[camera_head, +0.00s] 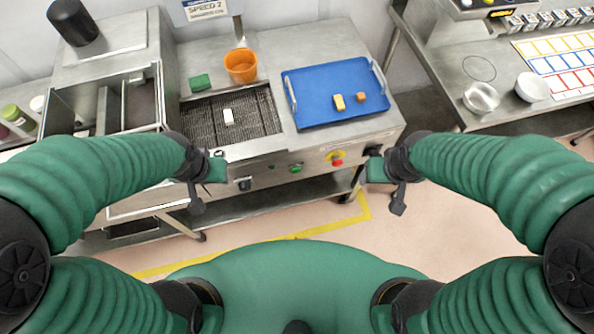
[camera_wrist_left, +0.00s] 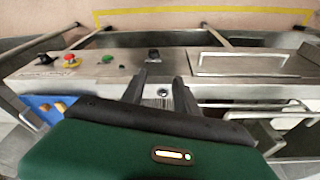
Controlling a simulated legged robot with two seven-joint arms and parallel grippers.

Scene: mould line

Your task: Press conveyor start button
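The green button (camera_head: 296,169) is on the front panel of the steel conveyor machine (camera_head: 360,140). It also shows in the left wrist view (camera_wrist_left: 107,58), left of my fingers. A red mushroom button on a yellow base (camera_head: 338,162) is to its right in the head view. A black switch (camera_head: 245,184) is to its left. My left gripper (camera_head: 212,168) is in front of the panel, left of the green button and apart from it. In the left wrist view its dark fingers (camera_wrist_left: 161,90) stand apart with nothing between them. My right gripper (camera_head: 382,168) is near the panel's right end; its fingers are unclear.
A blue tray (camera_head: 312,110) with a yellow and an orange-brown block lies on the machine. The mesh belt (camera_head: 255,112) carries a white block. An orange cup (camera_head: 241,66) and a green block (camera_head: 199,83) stand behind it. Another table (camera_head: 450,62) is at right.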

